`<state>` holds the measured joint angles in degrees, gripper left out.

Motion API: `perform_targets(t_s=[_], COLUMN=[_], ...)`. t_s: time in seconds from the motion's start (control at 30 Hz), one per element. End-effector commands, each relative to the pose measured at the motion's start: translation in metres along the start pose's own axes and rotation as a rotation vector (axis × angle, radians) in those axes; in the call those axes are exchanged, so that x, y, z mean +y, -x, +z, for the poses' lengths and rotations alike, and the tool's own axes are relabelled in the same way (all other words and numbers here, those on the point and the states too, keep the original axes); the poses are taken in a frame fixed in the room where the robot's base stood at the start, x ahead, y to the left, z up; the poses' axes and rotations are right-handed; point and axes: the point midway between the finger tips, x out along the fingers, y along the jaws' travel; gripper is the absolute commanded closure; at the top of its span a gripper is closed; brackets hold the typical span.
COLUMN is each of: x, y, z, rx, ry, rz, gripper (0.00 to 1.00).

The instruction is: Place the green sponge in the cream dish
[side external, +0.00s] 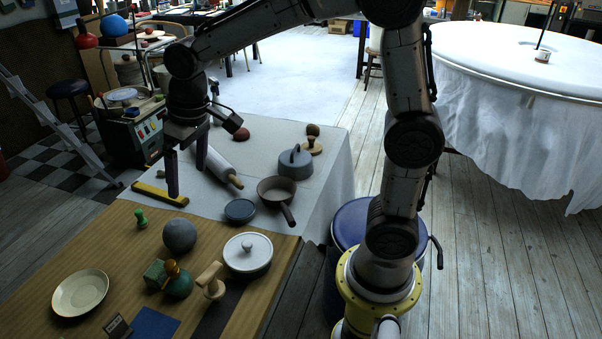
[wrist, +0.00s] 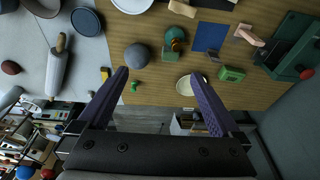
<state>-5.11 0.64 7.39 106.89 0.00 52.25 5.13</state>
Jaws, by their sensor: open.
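My gripper (side external: 187,180) is open and empty, above the table near the yellow bar. In the wrist view its fingers (wrist: 158,74) are spread wide with nothing held between them.
A grey ball (side external: 180,235), a green pawn-like piece (side external: 141,218), a white lidded pot (side external: 248,254) and a wooden mallet-like piece (side external: 211,281) stand around the sponge. A blue square (side external: 155,325) lies near it.

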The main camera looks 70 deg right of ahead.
Motion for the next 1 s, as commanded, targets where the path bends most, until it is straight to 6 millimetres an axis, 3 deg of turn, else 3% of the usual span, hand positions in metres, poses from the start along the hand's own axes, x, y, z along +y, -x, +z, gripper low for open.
perform_targets(t_s=[0.03,0.2,0.4,0.5,0.7,1.0], x=[0.005,0.019,0.029,0.031,0.033,0.033], y=[0.019,0.058,0.073,0.071,0.067,0.067], z=[0.020,0.085,0.159,0.184,0.205,0.206], rx=[0.032,0.120,0.212,0.243,0.268,0.268], ry=[-0.001,0.000,0.002,0.003,0.005,0.005], rz=[0.000,0.002,0.011,0.015,0.020,0.020], gripper=[0.00,0.00,0.00,0.00,0.00,0.00])
